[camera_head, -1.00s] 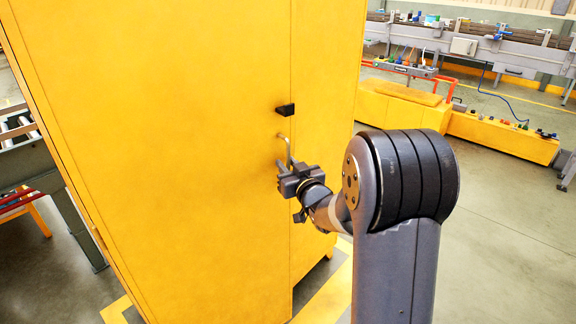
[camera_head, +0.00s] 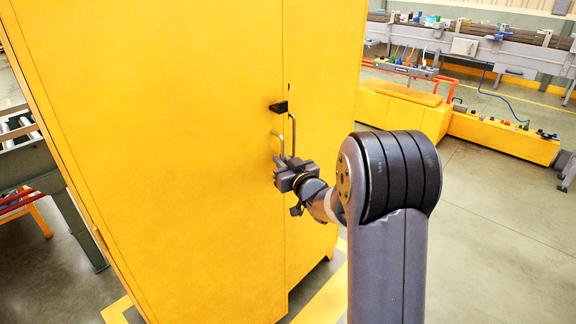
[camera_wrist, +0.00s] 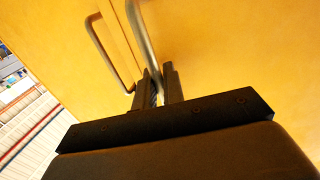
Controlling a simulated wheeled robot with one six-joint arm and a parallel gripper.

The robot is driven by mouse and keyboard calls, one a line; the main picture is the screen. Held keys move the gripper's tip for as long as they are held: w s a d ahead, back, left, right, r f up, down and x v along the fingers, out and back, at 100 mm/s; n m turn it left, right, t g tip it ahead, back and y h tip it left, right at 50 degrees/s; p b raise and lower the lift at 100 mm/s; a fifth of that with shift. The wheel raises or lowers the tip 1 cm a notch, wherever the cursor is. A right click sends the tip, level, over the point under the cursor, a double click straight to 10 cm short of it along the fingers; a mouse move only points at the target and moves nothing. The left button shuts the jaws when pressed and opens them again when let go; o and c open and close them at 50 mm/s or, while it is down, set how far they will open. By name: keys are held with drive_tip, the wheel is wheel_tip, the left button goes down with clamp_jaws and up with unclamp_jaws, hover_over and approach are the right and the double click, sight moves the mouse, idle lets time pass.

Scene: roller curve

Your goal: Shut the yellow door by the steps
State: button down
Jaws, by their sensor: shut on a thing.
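The yellow cabinet fills the left and middle of the head view. Its left yellow door (camera_head: 190,180) appears slightly ajar, its free edge standing out past the right door (camera_head: 325,150). My gripper (camera_head: 284,163) is shut on the left door's bent metal handle (camera_head: 278,143). In the wrist view this handle (camera_wrist: 139,32) runs down between the fingers of my gripper (camera_wrist: 160,88). The right door's similar handle (camera_head: 293,130) is free; it also shows in the wrist view (camera_wrist: 105,45). No steps are visible.
A small black latch piece (camera_head: 278,107) sits above the handles. A roller table (camera_head: 45,165) stands left of the cabinet. A low yellow bench (camera_head: 500,137) and a long grey workbench (camera_head: 480,50) are at the back right. The floor at right is clear.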

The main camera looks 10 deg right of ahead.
sight(267, 152)
drive_tip(key=w+a, duration=0.1)
drive_tip(key=w, duration=0.1)
drive_tip(key=w+a+n+y+p, duration=0.1)
drive_tip(key=w, duration=0.1)
drive_tip(key=w+a+y, duration=0.1)
drive_tip(key=w, duration=0.1)
drive_tip(key=shift+w+r+n+g+p, duration=0.1)
drive_tip(key=shift+r+n+g+p, duration=0.05)
drive_tip(key=shift+n+g+p, duration=0.2)
drive_tip(key=shift+r+y, duration=0.1)
drive_tip(key=shift+y, duration=0.2)
drive_tip(key=c, duration=2)
unclamp_jaws()
drive_tip(key=shift+w, duration=0.1)
drive_tip(key=shift+o, duration=0.9)
drive_tip(key=shift+w+a, duration=0.15)
drive_tip(key=shift+o, duration=1.2)
drive_tip(key=shift+f, duration=0.2)
drive_tip(key=shift+s+f, duration=0.15)
drive_tip(key=shift+s, duration=0.05)
